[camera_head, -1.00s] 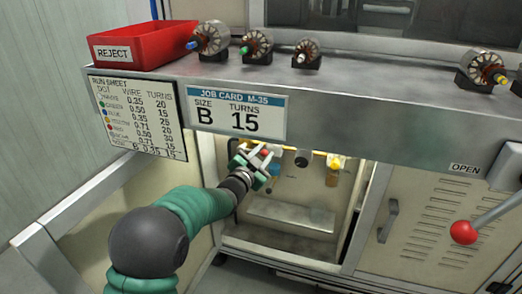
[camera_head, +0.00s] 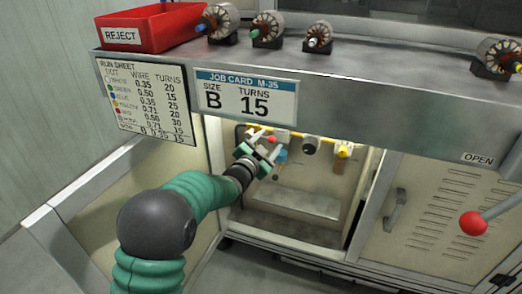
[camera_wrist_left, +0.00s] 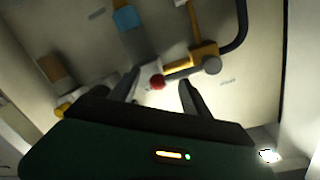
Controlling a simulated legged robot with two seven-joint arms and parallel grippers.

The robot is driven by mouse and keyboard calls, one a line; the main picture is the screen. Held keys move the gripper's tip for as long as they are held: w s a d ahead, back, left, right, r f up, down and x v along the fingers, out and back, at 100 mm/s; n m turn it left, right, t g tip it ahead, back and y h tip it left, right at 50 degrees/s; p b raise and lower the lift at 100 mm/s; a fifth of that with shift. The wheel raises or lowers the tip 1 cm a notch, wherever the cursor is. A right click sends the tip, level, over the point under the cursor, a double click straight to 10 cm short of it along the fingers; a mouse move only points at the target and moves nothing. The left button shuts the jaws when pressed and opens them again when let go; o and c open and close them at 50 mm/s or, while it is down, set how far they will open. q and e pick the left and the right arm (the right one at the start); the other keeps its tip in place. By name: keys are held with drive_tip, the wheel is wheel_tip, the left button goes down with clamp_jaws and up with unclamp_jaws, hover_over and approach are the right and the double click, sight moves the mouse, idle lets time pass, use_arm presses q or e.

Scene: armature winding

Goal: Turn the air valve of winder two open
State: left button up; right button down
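The open cabinet bay under the bench holds an air line with yellow pipe parts; its yellow valve body (camera_wrist_left: 203,50) shows in the wrist view. A small red knob (camera_head: 271,139) sits there, and in the wrist view it (camera_wrist_left: 157,82) is at the end of a grey bar running to the yellow part. My left gripper (camera_head: 267,155) reaches into the bay. Its two fingers (camera_wrist_left: 158,92) are apart, with the red knob between their tips in the picture; contact cannot be told. No winder number is readable. My right gripper is not in view.
The bench edge with the job card (camera_head: 246,94) overhangs the bay. A blue part (camera_head: 281,155) and a yellow-topped part (camera_head: 345,150) hang beside the knob. A black hose (camera_wrist_left: 238,25) curves nearby.

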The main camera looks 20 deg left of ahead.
use_arm(q)
drive_tip(key=s+a+p, duration=0.2)
drive_tip(key=s+p, duration=0.3)
drive_tip(key=s, duration=1.1)
drive_tip(key=shift+s+r+p, duration=0.15)
drive_tip(key=shift+r+p, duration=0.2)
drive_tip(key=shift+r, duration=0.05)
drive_tip(key=shift+a, duration=0.1)
